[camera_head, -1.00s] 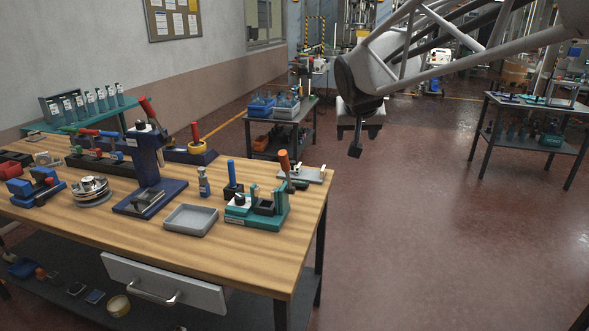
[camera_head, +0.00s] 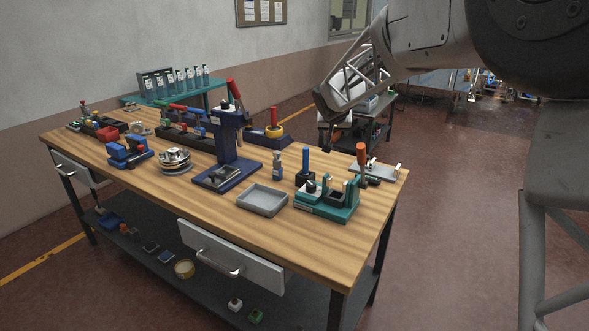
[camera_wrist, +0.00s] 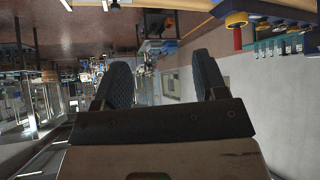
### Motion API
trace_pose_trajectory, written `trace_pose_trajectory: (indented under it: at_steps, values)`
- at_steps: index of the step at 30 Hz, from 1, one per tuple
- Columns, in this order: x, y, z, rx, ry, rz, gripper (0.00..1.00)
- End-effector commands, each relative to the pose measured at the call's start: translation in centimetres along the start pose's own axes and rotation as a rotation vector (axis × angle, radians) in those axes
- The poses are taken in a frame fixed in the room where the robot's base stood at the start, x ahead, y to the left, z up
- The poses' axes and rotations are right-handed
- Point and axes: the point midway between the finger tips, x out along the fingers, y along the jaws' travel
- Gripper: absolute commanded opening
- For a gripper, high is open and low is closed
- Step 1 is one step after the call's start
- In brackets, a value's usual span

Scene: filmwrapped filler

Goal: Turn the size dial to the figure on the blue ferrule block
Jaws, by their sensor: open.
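Any figures are too small to read. A blue block fixture (camera_head: 128,153) sits at the left of the bench; I cannot tell whether it is the ferrule block. My gripper (camera_wrist: 162,72) is open and empty in the wrist view, its two dark fingers apart. In the head view it hangs beyond the bench's far right edge, apart from the fixture, its fingertips small and unclear.
The wooden bench (camera_head: 205,225) also carries a grey tray (camera_head: 262,200), a dark blue press (camera_head: 226,150), stacked metal discs (camera_head: 174,160) and a small bottle (camera_head: 277,165). A side table (camera_head: 357,128) stands behind. Open floor lies right of the bench.

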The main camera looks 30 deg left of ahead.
Motion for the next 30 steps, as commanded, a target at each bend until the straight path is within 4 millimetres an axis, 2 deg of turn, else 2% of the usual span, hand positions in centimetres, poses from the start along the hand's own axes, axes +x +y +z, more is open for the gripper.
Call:
trace_pose_trajectory:
  at_steps: [1, 12, 18, 23, 30]
  values:
    - [1.5, -1.7, 0.0, -0.011, 0.001, -0.010, 0.66]
    - [10.0, -13.5, 0.0, -0.063, 0.034, -0.085, 0.66]
    - [13.1, -18.3, 0.6, -0.083, 0.046, -0.118, 0.66]
    - [14.2, -20.0, 0.9, -0.091, 0.051, -0.130, 0.66]
    - [14.3, -20.3, 1.0, -0.091, 0.052, -0.132, 0.66]
